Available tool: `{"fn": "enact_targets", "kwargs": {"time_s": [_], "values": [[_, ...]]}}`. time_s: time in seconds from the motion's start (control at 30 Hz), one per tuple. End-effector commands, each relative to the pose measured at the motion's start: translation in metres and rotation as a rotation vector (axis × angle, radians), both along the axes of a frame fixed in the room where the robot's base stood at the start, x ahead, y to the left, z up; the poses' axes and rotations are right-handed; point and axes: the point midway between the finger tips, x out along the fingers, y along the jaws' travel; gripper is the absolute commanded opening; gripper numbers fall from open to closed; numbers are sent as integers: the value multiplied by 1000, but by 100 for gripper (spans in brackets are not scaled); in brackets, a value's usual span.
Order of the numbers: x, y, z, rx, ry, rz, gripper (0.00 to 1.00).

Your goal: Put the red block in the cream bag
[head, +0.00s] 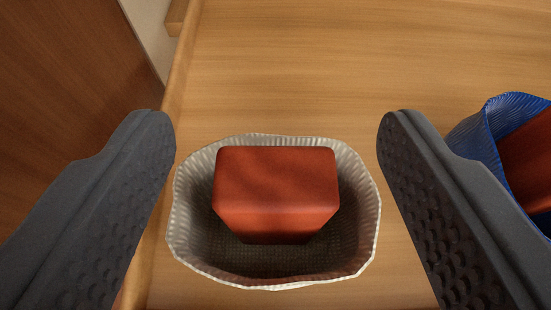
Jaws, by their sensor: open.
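The red block (275,190) is within the opening of the cream bag (356,250), nearer its far side. It stands clear of my gripper. The cream bag has a pale ribbed rim and a dark inside. It is on the wooden surface, between my fingers in the picture. My gripper (272,135) is open and empty, with one dark textured finger to the left of the bag and one to the right. Whether the block rests on the bag's bottom is hard to tell.
A blue bag (480,130) with a red thing (530,165) in it stands at the right, partly behind my right finger. The wooden surface (350,60) is clear beyond the cream bag. Its raised left edge (180,90) runs close beside the bag.

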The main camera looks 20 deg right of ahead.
Motion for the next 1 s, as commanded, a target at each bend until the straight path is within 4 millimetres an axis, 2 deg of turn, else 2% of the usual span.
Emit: {"fn": "enact_targets", "kwargs": {"time_s": [0.1,0.3,0.5,0.7,1.0], "values": [[-18,9,14,0,-3,3,62],[-46,18,27,1,-2,1,62],[-66,25,36,1,-2,0,62],[-75,28,39,1,-1,-2,62],[-75,28,42,7,-2,-1,62]]}}
